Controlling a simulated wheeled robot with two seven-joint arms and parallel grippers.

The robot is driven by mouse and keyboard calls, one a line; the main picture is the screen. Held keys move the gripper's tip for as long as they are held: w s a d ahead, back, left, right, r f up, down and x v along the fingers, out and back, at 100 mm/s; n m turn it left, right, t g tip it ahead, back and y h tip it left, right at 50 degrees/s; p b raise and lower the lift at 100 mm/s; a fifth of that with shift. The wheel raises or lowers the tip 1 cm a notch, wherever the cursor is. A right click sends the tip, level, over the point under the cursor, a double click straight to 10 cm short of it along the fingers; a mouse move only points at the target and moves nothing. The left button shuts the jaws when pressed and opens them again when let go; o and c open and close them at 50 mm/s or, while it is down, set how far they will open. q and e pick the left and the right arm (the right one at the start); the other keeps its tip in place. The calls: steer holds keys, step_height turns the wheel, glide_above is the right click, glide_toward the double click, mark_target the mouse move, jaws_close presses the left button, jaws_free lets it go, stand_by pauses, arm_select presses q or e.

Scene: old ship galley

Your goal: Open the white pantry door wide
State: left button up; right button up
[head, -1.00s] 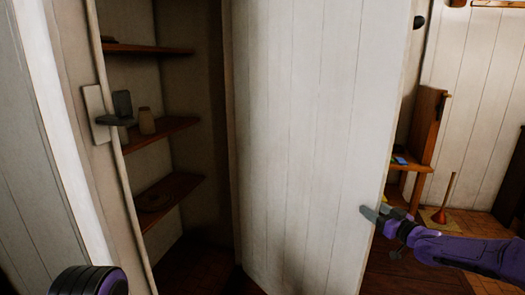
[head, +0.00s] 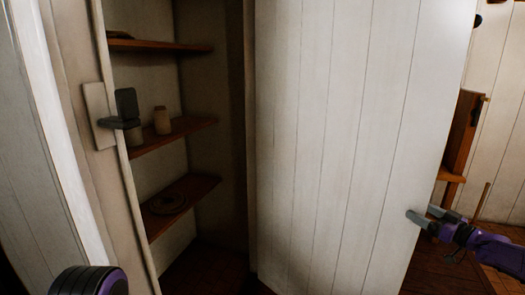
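The white pantry door (head: 345,140), made of vertical planks, stands swung away from the opening, with shelves visible to its left. Its free edge is on the right. My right gripper (head: 428,214) is at the lower part of that edge. One finger lies over the door's near face and the other shows just past the edge. The fingers are apart; whether they press on the door cannot be told. My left gripper is out of view; only a dark rounded part of my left arm shows at bottom left.
The pantry has wooden shelves (head: 177,136) with a small jar (head: 162,121) and a round dish (head: 168,202). A dark latch (head: 118,123) on a pale plate juts from the left jamb. Wooden furniture (head: 461,130) stands beyond the door at right.

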steer(key=shift+w+a+f, duration=0.1)
steer(key=shift+w+a, duration=0.05)
steer(key=p+v, duration=0.7)
steer(key=v, duration=0.4)
